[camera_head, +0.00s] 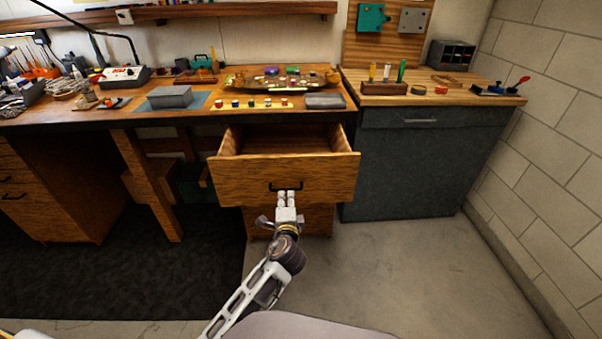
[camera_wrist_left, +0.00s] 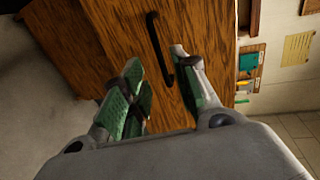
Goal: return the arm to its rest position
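My left gripper (camera_head: 287,197) is in front of the wooden drawer (camera_head: 240,182), close to its dark handle (camera_head: 272,186). The drawer is pulled out under the workbench, and its visible inside looks empty. In the left wrist view, the fingers of my left gripper (camera_wrist_left: 160,62) are spread apart. The dark handle (camera_wrist_left: 155,40) lies in line with the gap between them; I cannot tell whether a finger touches it. My left arm reaches up from the bottom of the head view. My right gripper is not in view.
The workbench (camera_head: 80,122) above the drawer carries a grey box (camera_head: 170,97), a tray and small parts. A dark grey cabinet (camera_head: 425,165) stands right of the drawer, near the block wall (camera_head: 560,150). The concrete floor (camera_head: 410,270) at right is clear.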

